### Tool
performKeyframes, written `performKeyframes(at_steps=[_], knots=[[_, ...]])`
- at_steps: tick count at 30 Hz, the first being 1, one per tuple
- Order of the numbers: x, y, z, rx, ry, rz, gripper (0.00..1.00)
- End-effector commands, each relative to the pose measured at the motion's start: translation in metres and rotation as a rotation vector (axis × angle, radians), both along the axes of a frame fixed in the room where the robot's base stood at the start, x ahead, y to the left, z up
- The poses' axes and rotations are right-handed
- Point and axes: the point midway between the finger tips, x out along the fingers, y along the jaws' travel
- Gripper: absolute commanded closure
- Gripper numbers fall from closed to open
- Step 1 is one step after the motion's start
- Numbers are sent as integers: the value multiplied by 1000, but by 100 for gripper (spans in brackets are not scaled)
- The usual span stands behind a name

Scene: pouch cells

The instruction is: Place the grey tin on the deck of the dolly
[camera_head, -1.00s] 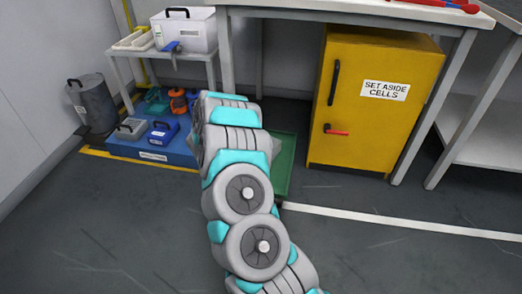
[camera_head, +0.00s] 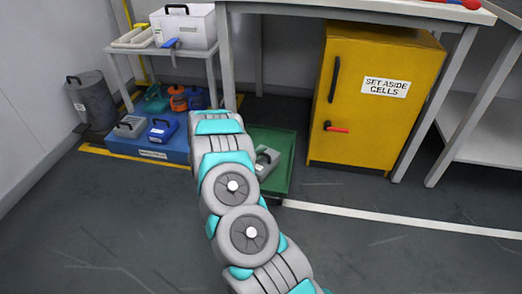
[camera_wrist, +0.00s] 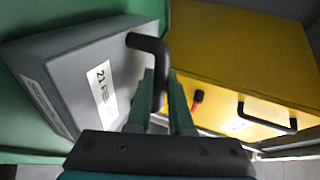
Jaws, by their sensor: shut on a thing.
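A grey tin (camera_head: 266,163) with a black handle is at the green, rimmed platform (camera_head: 284,178) right of my arm in the head view. In the wrist view the grey tin (camera_wrist: 82,75) fills the left side, with a white label on its face. My gripper (camera_wrist: 163,98) is shut on its black handle. My arm hides the gripper in the head view. I cannot tell whether the tin touches the green surface or hangs just above it. Another grey tin (camera_head: 130,127) sits on the low blue platform (camera_head: 118,145) at the left.
A blue tin (camera_head: 162,131) and green and orange items share the blue platform. A dark grey bin (camera_head: 92,100) stands left of it. A yellow cabinet (camera_head: 372,100) stands right of the green platform, under a bench (camera_head: 350,8). The floor in front is clear.

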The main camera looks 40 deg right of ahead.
Motion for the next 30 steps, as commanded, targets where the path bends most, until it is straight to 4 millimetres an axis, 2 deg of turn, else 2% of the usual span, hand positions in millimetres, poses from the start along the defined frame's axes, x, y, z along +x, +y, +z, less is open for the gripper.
performKeyframes(at_steps=[8,9,16,25,30], knots=[[1,0,0,-3,-3,0,100],[1,0,0,-2,-2,-1,76],[0,0,0,-1,-1,0,51],[0,0,2,0,0,0,51],[-2,21,9,2,-1,2,51]])
